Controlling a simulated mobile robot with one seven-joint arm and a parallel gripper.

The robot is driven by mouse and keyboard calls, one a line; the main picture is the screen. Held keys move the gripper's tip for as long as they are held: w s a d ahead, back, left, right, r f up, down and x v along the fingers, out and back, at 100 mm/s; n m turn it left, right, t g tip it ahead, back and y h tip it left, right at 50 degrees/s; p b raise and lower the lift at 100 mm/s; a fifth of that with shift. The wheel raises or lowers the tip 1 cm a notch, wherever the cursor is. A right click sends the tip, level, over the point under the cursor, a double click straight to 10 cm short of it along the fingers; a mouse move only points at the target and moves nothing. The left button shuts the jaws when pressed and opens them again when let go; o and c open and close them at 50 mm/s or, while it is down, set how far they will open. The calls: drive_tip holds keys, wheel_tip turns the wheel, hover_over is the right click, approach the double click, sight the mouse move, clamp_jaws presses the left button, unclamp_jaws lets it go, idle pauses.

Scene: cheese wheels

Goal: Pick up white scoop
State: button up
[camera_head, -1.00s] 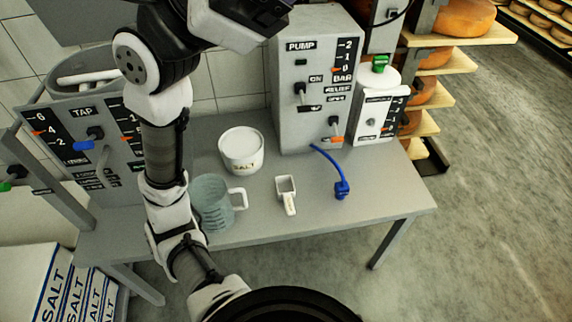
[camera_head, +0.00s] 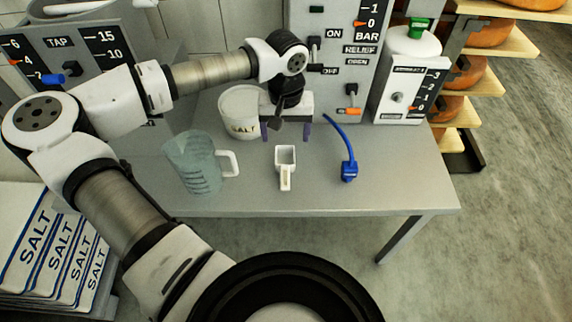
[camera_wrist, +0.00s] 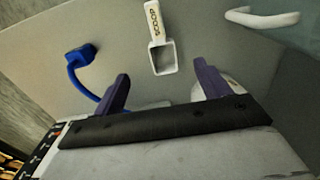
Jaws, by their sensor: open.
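The white scoop (camera_head: 285,168) lies on the grey table in the head view, its square cup toward the back and its handle toward the front edge. In the wrist view the scoop (camera_wrist: 159,45) lies beyond the fingertips, with "SCOOP" lettering on its handle. My gripper (camera_head: 287,133) is open and empty, with its purple fingers apart. It is behind the scoop, in front of the pump panel and beside the salt tub. In the wrist view my gripper (camera_wrist: 160,80) has the scoop's cup roughly between the lines of its fingers, apart from them.
A clear measuring jug (camera_head: 194,165) stands left of the scoop. A white salt tub (camera_head: 241,113) is behind, partly hidden by my arm. A blue hose with a connector (camera_head: 349,170) lies to the right. The table (camera_head: 400,185) is bare at right front.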

drive_tip(key=p, duration=0.1)
approach(285, 162)
drive_tip(key=s, duration=0.1)
drive_tip(key=s+f, duration=0.1)
drive_tip(key=s, duration=0.1)
drive_tip(key=shift+s+d, duration=0.1)
drive_tip(key=shift+s, duration=0.15)
drive_tip(key=shift+w+f+p, duration=0.15)
drive_tip(key=shift+f+p, duration=0.3)
drive_tip(key=shift+f, duration=0.95)
drive_tip(key=shift+w+f+p, duration=0.15)
drive_tip(key=shift+f+p, duration=0.3)
drive_tip(key=shift+f, duration=0.9)
drive_tip(key=c, duration=1)
drive_tip(key=shift+c, duration=0.2)
drive_tip(key=shift+r, duration=0.15)
wheel_tip(285, 162, up, 20)
drive_tip(key=b, duration=0.2)
drive_tip(key=shift+b, duration=0.4)
